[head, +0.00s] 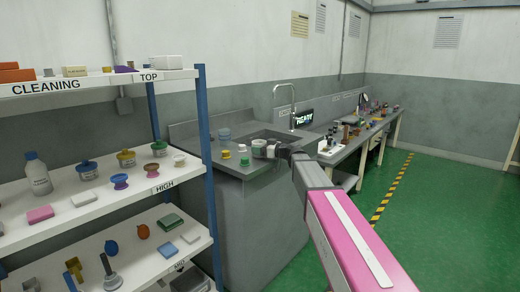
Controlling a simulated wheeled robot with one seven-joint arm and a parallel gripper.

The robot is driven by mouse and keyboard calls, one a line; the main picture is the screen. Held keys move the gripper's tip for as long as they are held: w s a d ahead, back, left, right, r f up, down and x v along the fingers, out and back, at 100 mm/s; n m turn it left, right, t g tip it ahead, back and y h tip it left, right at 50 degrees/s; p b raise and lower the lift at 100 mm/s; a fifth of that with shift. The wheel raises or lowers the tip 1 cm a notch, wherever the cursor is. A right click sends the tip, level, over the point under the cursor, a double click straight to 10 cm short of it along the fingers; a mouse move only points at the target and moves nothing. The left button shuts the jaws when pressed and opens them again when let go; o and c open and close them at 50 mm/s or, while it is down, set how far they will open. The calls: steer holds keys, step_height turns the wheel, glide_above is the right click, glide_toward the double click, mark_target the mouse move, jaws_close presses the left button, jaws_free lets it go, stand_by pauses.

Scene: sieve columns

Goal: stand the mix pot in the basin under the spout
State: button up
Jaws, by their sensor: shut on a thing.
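My arm reaches out to the sink counter. My gripper (276,149) is small in the head view, at the front edge of the sink, and is shut on a small pale pot (258,147), which I take to be the mix pot. The gripper hides part of it, and its details are too small to read. The grey basin (250,138) is sunk in the counter just behind it. The curved metal spout (283,87) rises at the back of the basin. The pot shows in front of the basin; I cannot tell its height above the rim.
A long cluttered bench (345,150) runs to the right. A stocked shelf rack (100,190) stands left. Green floor (440,210) is clear at right.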

steer(key=shift+f, duration=0.15)
steer(key=o, duration=1.3)
steer(key=shift+c, duration=0.2)
steer(key=shift+d, duration=0.1)
